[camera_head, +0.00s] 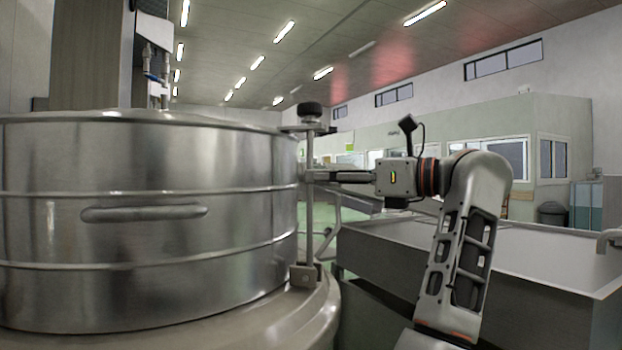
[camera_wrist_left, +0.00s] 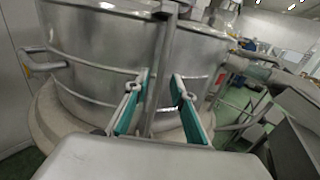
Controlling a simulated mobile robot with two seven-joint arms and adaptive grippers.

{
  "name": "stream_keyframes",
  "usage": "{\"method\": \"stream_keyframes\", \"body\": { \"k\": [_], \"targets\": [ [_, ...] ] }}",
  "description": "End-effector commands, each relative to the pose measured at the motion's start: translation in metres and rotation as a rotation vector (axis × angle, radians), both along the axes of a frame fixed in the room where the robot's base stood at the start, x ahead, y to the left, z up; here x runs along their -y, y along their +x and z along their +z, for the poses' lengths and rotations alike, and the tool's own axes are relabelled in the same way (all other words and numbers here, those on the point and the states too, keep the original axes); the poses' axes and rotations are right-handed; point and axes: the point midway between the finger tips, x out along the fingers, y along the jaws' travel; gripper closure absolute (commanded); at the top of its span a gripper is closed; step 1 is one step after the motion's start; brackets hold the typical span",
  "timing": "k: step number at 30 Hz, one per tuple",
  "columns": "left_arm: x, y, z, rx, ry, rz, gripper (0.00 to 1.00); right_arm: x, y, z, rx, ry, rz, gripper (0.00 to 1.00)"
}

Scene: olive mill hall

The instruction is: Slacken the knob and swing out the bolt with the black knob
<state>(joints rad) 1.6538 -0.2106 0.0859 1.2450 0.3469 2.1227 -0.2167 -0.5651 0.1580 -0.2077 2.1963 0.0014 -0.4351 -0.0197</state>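The bolt (camera_head: 310,220) is an upright metal rod at the right side of the steel drum (camera_head: 150,165). Its black knob (camera_head: 312,109) sits on top, above a lug at the drum's rim. Its foot is at a small bracket (camera_head: 304,275) on the base ring. My left gripper (camera_head: 312,176) reaches in level from the right at the rod's upper half, below the knob. In the left wrist view the rod (camera_wrist_left: 160,65) stands between the two teal-padded fingers, with gaps on both sides. The gripper is open. My right gripper is not in view.
A horizontal handle (camera_head: 145,213) juts from the drum's front. A grey metal trough (camera_head: 540,262) stands to the right, below and behind my left arm. Some open floor shows between drum and trough.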

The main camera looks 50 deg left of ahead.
Motion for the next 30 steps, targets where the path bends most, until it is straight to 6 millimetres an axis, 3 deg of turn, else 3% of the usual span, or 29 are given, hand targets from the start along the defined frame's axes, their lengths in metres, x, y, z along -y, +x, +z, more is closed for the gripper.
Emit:
{"method": "stream_keyframes", "body": {
  "k": [7, 17, 18, 21, 30],
  "targets": [
    [-0.027, -0.009, -0.001, 0.001, 0.001, 0.001, 0.76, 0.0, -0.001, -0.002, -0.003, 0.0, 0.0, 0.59],
    [-0.032, -0.01, 0.0, 0.002, 0.002, -0.001, 0.76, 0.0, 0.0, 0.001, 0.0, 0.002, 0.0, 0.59],
    [-0.032, -0.01, 0.0, 0.002, 0.002, -0.001, 0.78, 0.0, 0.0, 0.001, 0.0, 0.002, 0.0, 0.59],
    [-0.032, -0.01, 0.0, 0.002, 0.002, -0.001, 1.0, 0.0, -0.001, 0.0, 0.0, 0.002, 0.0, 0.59],
    [-0.032, -0.01, 0.0, -0.002, 0.006, -0.001, 1.0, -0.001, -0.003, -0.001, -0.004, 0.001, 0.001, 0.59]
  ]
}}
